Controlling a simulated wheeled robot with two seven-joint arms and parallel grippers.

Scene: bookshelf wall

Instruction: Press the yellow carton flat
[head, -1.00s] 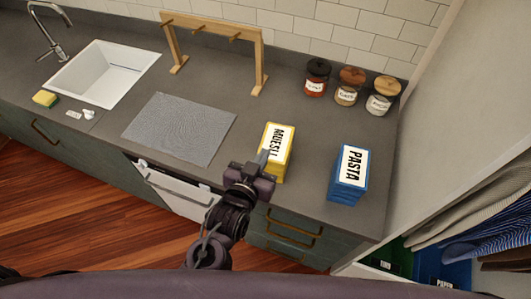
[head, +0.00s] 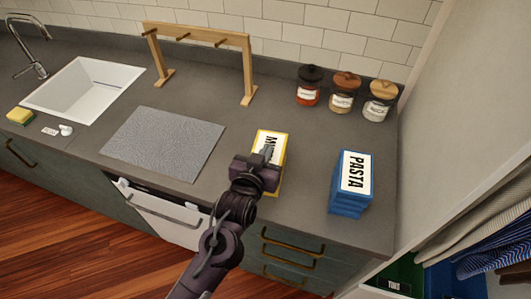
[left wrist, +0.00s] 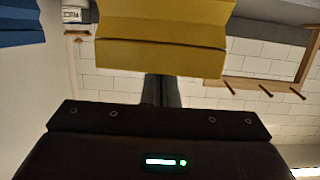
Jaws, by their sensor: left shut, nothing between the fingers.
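The yellow carton (head: 275,146), with a white label, stands on the grey counter near its front edge. My left gripper (head: 264,157) is shut and empty, over the carton's near part in the head view, and hides much of its label. In the left wrist view, the yellow carton (left wrist: 165,42) shows a folded, creased side at the top of the picture. My shut left fingers (left wrist: 162,88) reach up to its edge there, and their tips are hidden. I cannot tell whether they touch it. My right gripper is not in view.
A blue PASTA carton (head: 352,185) with creased sides stands right of the yellow one. Three lidded jars (head: 342,92) stand at the back. A grey mat (head: 163,143), a wooden peg rack (head: 247,70) and a sink (head: 85,88) are to the left. A wall panel bounds the right.

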